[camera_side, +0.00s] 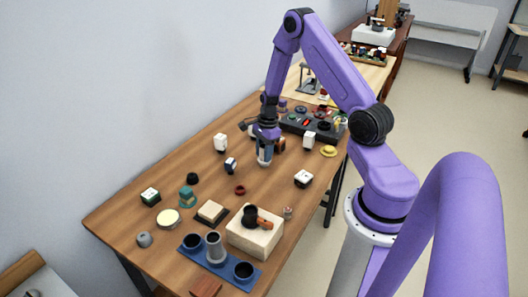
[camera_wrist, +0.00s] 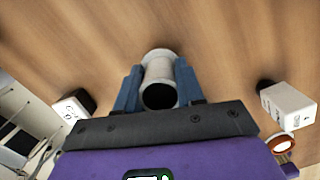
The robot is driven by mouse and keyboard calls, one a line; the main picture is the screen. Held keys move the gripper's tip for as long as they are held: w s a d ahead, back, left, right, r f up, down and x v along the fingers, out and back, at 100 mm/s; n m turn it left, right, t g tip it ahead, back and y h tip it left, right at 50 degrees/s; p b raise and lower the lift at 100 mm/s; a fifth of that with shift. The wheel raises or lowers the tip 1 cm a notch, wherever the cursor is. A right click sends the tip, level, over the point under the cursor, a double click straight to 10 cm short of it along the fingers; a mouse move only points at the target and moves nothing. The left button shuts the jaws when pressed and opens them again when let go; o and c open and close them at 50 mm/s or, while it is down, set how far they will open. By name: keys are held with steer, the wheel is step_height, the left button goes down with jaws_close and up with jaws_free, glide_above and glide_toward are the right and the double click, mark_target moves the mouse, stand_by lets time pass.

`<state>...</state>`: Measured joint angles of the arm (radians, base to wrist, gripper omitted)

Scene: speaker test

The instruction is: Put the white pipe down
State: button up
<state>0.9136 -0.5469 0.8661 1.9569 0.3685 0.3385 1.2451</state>
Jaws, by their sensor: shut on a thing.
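The white pipe (camera_wrist: 160,68) shows in the wrist view between the two blue fingers of my gripper (camera_wrist: 160,85), its dark open end facing the camera. My gripper is shut on it. In the side view my gripper (camera_side: 265,150) points down over the middle of the wooden table, and the white pipe (camera_side: 264,158) shows at the fingertips. The pipe looks close to the table top; I cannot tell whether it touches it.
White blocks (camera_side: 221,142) (camera_side: 308,140) stand on both sides of my gripper. A black panel (camera_side: 318,126) with coloured parts lies behind. In front are a blue tray (camera_side: 220,268) with grey cups, a pale wooden block (camera_side: 254,238) and several small objects. Bare wood shows between them.

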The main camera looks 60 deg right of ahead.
steer(key=o, duration=1)
steer(key=shift+f, duration=0.15)
steer(key=r, duration=0.8)
steer(key=d+r, duration=0.1)
steer(key=r, duration=0.3)
steer(key=shift+s+d, duration=0.1)
steer(key=shift+s, duration=0.15)
steer(key=s+a+r+n, duration=0.2)
steer(key=a+r+n, duration=0.1)
steer(key=a+n, duration=0.35)
steer(key=s+a+r+n, duration=0.25)
steer(key=a+n, duration=0.25)
steer(key=a, duration=0.3)
steer(key=s+a+r+n, duration=0.2)
steer(key=s+a+n, duration=0.1)
steer(key=a+n, duration=0.35)
steer(key=s+a+r+n, duration=0.1)
steer(key=s+a+n, duration=0.1)
steer(key=s+n, duration=0.3)
steer(key=s+a+r+n, duration=0.1)
steer(key=s+a+n, duration=0.1)
steer(key=s+n, duration=0.4)
steer(key=s+a+r+n, duration=0.1)
steer(key=s+a+n, duration=0.1)
steer(key=s+n, duration=0.4)
steer(key=shift+s+a+r+h, duration=0.15)
steer(key=shift+a+r+h, duration=0.1)
steer(key=shift+h, duration=0.15)
